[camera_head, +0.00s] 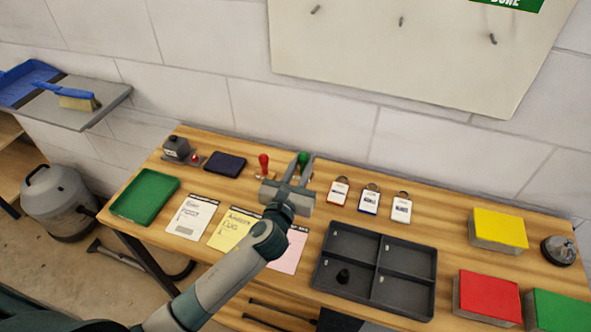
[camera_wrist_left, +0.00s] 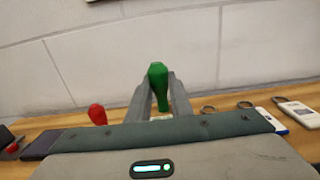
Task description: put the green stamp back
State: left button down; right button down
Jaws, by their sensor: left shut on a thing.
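The green stamp (camera_head: 303,158) is at the back of the wooden bench, between the fingers of my left gripper (camera_head: 296,168). In the left wrist view the stamp's green handle (camera_wrist_left: 158,84) stands upright between the two grey fingers (camera_wrist_left: 159,100), which are shut on it. The stamp's lower part is hidden by the gripper, so I cannot tell whether it touches the bench. The red stamp (camera_head: 263,164) stands just left of it, and its handle also shows in the left wrist view (camera_wrist_left: 97,114). My right gripper is not in view.
A dark ink pad (camera_head: 225,164) lies left of the red stamp. Three badges, the nearest being red-edged (camera_head: 339,191), lie to the right. Paper sheets (camera_head: 232,229) and a dark divided tray (camera_head: 328,272) lie in front. A green tray (camera_head: 145,197) sits at the left end.

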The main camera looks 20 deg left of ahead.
pick_arm(q)
jog(key=shift+w+a+f, duration=0.3)
jog(key=shift+a+f, duration=0.15)
jog(key=shift+f, duration=0.5)
jog(key=shift+w+a+f, duration=0.25)
jog(key=shift+a+f, duration=0.15)
jog(key=shift+f, duration=0.55)
jog(key=shift+w+a+f, duration=0.3)
jog(key=shift+a+f, duration=0.15)
jog(key=shift+f, duration=0.6)
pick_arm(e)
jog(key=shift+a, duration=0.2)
pick_arm(q)
jog(key=shift+f, duration=0.1)
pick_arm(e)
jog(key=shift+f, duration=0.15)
pick_arm(q)
jog(key=c, duration=1.6)
grip_release()
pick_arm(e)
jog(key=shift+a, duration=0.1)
